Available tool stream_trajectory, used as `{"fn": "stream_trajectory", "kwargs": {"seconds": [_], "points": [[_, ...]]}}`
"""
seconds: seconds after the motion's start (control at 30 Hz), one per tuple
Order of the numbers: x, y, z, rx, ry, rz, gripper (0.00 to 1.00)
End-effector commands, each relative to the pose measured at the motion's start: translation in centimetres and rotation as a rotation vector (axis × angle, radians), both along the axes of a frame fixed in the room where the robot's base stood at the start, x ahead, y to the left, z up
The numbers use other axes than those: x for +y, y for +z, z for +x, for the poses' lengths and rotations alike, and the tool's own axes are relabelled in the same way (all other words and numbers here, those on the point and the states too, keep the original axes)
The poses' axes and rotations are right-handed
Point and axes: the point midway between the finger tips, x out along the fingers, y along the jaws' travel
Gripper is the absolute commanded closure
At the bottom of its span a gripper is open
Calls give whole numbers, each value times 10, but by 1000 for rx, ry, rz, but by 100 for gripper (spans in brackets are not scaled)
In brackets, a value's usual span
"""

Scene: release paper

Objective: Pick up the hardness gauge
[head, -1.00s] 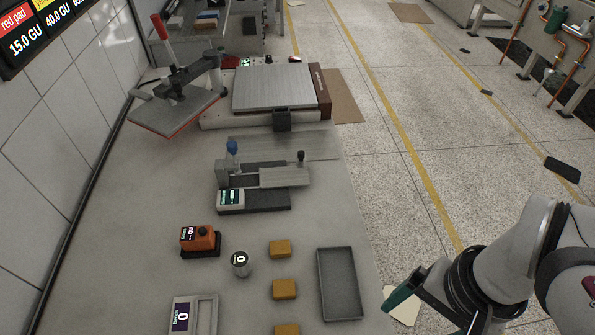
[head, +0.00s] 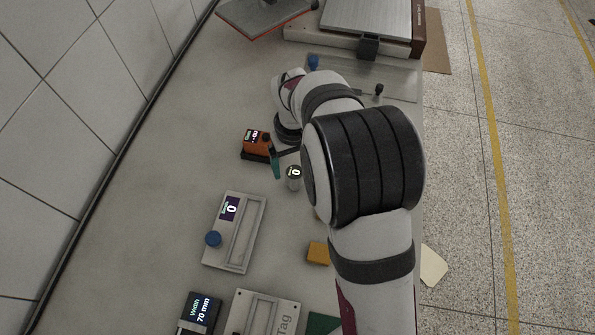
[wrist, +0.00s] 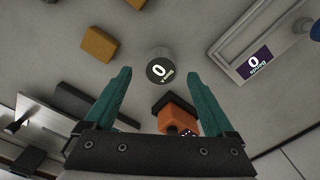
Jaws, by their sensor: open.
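The likely hardness gauge is a small grey cylinder (head: 294,178) with a dark round face showing a white 0; its small label is hard to read. It stands upright on the bench, just right of the orange gauge. In the wrist view the cylinder (wrist: 161,66) sits at the middle, just beyond the fingertips. My gripper (wrist: 158,76) is open and empty, its teal fingers apart on either side of the line to the cylinder. In the head view one teal finger of my gripper (head: 276,166) shows beside the cylinder; my arm hides the rest.
An orange gauge (head: 257,144) on a dark base is close by; in the wrist view it (wrist: 176,113) lies between the fingers. A grey tray-like device (head: 236,232) with a screen stands nearer. Ochre blocks (wrist: 98,43) lie to one side. Bare bench is at left.

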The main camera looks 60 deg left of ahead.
Motion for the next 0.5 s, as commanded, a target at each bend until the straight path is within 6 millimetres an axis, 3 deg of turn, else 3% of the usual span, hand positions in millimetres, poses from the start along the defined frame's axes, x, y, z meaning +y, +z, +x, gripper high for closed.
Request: {"fn": "stream_trajectory", "kwargs": {"seconds": [0.3, 0.5], "points": [[-1, -53, -1, -1, -1, -1, 11], [-1, -62, -1, -1, -2, 2, 11]]}}
